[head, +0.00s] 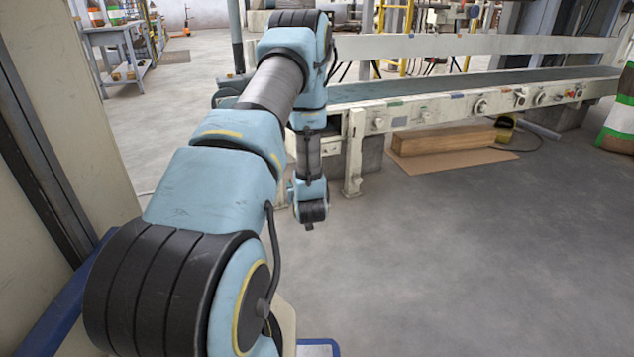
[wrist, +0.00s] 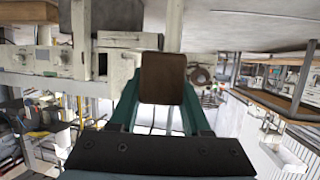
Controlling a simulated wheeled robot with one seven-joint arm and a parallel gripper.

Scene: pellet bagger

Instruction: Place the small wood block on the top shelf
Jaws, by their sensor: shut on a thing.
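The small wood block (wrist: 162,78), dark brown with rounded corners, is held in the wrist view. My gripper (wrist: 162,92) has green fingers on either side of it and is shut on it. The block appears clear of any surface. In the head view my arm's wrist hangs in front of the near end of the conveyor, and neither the fingers nor the block can be made out there. I cannot pick out the top shelf for certain in either view.
A long conveyor (head: 455,98) runs across the back right. Under it a large timber (head: 443,138) lies on cardboard on the floor. A blue-grey workbench with a lower shelf (head: 130,73) stands at far left. A striped sack (head: 618,115) is at right. Open grey floor (head: 450,260) lies in front.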

